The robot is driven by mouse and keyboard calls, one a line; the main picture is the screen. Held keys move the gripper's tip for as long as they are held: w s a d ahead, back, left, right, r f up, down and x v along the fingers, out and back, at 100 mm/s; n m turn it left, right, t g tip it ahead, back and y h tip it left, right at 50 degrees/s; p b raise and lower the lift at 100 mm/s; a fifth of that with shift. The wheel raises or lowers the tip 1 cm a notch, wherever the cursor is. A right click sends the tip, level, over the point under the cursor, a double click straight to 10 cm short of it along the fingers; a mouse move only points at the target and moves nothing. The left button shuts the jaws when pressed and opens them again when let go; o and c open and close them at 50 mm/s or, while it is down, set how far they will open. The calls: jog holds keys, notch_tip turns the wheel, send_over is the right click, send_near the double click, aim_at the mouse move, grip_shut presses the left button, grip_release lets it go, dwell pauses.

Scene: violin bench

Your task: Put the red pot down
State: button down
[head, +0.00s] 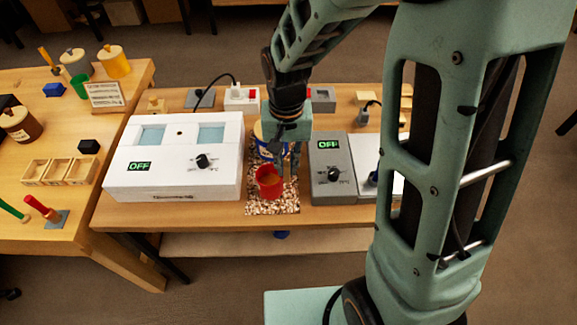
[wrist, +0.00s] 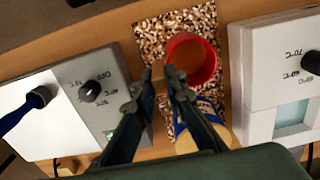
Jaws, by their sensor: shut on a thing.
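The red pot (head: 268,184) is over the speckled mat (head: 287,207) between the white and grey control boxes. In the wrist view the pot (wrist: 213,63) shows from above with a brownish inside, and the mat (wrist: 152,38) shows beside it. My gripper (head: 287,172) is shut at the pot's side. In the wrist view its fingertips (wrist: 160,76) meet near the pot's rim; the exact grip point is hard to see. I cannot tell whether the pot's base touches the mat.
A jar with a blue label (wrist: 213,107) stands close to the pot, near my fingers. The white box (head: 170,178) reading OFF is at left, the grey box (head: 335,185) reading OFF at right. A second table (head: 85,215) with pots and small trays is further left.

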jog(key=shift+f, duration=0.35)
jog(key=shift+f, duration=0.15)
jog(key=c, duration=2)
grip_release()
jog(key=shift+o, duration=0.2)
notch_tip(320, 180, up, 12)
jog(key=p, duration=0.1)
jog(key=shift+r, duration=0.2)
